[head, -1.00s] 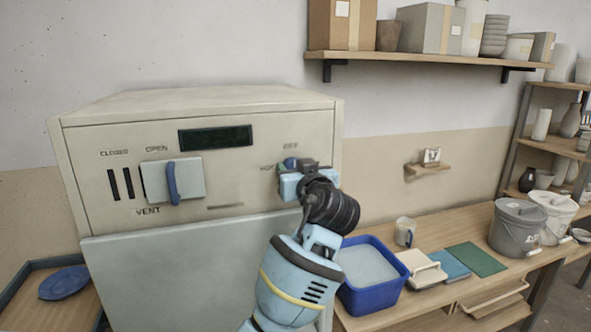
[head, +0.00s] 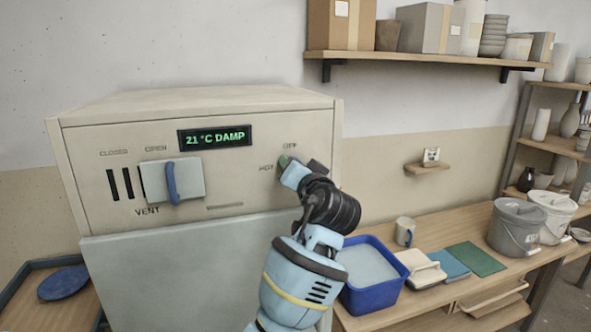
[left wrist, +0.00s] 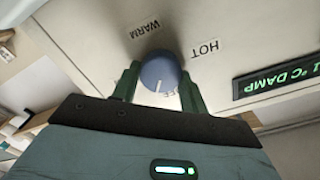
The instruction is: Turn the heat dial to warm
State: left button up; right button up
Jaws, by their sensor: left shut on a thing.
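The heat dial (left wrist: 159,70) is a round blue-grey knob with a white pointer mark, on the kiln's front panel (head: 225,180). In the left wrist view the mark points down, close to the partly hidden OFF label; the WARM label (left wrist: 145,29) and HOT label (left wrist: 203,48) are on the dial's far side. My left gripper (left wrist: 160,80) is shut on the dial, one green finger on each side. In the head view the gripper (head: 287,164) covers the dial and the WARM label. The display (head: 215,136) reads 21 °C DAMP. My right gripper is out of view.
A vent slider with a blue handle (head: 171,182) sits left on the panel. A blue tub (head: 372,302), a mug (head: 404,232) and a grey bucket (head: 517,228) stand on the bench at right. A loaded shelf (head: 430,59) hangs above. The space before the panel's middle is clear.

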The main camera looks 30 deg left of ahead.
pick_arm(q)
jog(key=m, duration=1.9)
jog(key=f+m, duration=0.1)
jog(key=m, duration=0.8)
jog(key=shift+a+m, duration=0.1)
jog(key=shift+m, duration=0.2)
jog(key=shift+s, duration=0.1)
jog(key=o, duration=0.9)
jog(key=shift+o, duration=0.2)
jog(key=v, duration=0.8)
